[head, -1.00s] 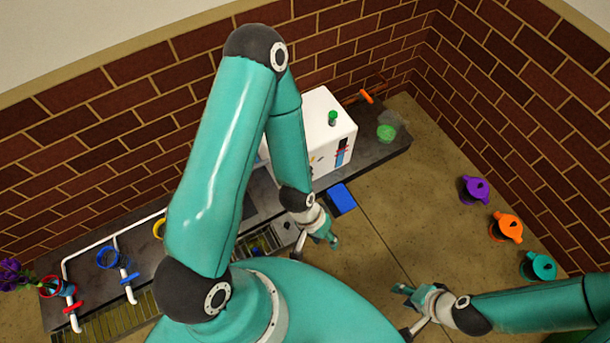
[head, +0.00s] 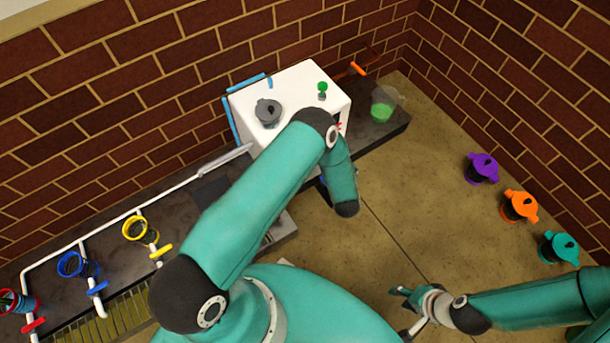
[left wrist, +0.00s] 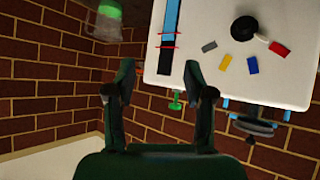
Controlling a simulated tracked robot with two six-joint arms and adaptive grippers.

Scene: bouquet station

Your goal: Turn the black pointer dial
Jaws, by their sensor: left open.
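The black pointer dial (left wrist: 244,28) is on the front face of the white box (left wrist: 215,85), seen in the left wrist view. Grey, yellow, blue and red marks surround it; its black round part shows with a red mark close by. In the head view the white box (head: 300,75) stands at the back, and my left arm hides most of its front. My left gripper (left wrist: 159,68) is open and empty, apart from the dial, which lies up and right of its fingers. The head view does not show this gripper. My right gripper (head: 405,311) is open and empty above the floor.
A grey knob (head: 268,111) and a green knob (head: 322,88) are on the box top. A beaker with green liquid (head: 382,110) stands to its right. Purple (head: 482,167), orange (head: 519,206) and teal (head: 559,247) lidded pots stand at the right. Colored rings on pipes line the left.

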